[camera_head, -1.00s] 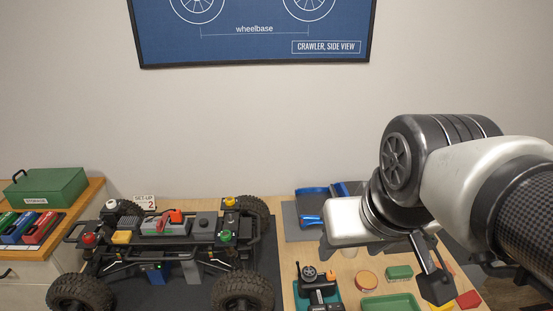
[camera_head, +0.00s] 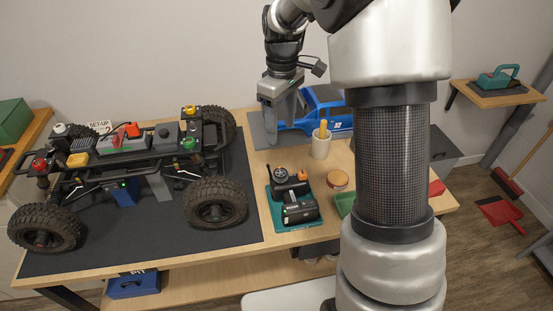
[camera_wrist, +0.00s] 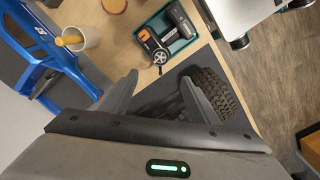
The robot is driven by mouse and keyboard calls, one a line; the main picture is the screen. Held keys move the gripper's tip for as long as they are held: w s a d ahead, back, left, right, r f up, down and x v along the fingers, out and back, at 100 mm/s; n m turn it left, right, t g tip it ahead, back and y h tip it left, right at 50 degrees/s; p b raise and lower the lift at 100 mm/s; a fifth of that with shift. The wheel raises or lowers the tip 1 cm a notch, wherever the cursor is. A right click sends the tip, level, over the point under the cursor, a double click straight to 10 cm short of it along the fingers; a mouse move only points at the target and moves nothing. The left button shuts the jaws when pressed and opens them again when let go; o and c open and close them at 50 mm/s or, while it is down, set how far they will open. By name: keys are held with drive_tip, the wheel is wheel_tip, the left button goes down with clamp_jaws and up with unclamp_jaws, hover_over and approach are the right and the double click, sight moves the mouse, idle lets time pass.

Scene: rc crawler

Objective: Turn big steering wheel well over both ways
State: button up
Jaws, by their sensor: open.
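A black steering wheel (camera_head: 281,172) sits on a dark hand controller with an orange knob (camera_head: 303,175), in a teal tray (camera_head: 316,220) on the wooden bench. In the wrist view the wheel (camera_wrist: 160,57) lies beyond the fingertips, near the picture's top middle, unobstructed. My gripper (camera_head: 282,135) points downward in the head view, behind the tray and near the blue car body. In the wrist view its two grey fingers (camera_wrist: 160,95) are spread apart with nothing between them. It is not touching the wheel.
The crawler chassis (camera_head: 125,150) with large tyres stands on a black mat to the left. The blue body shell (camera_head: 322,112) and a cream cup (camera_head: 321,146) are close to my gripper. A round tin (camera_head: 338,180) lies right of the tray. My arm hides part of the bench's right side.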

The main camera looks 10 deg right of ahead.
sight(280, 172)
wheel_tip(280, 172, down, 17)
drive_tip(key=shift+r+b, duration=0.15)
drive_tip(key=shift+b, duration=0.4)
drive_tip(key=c, duration=1.1)
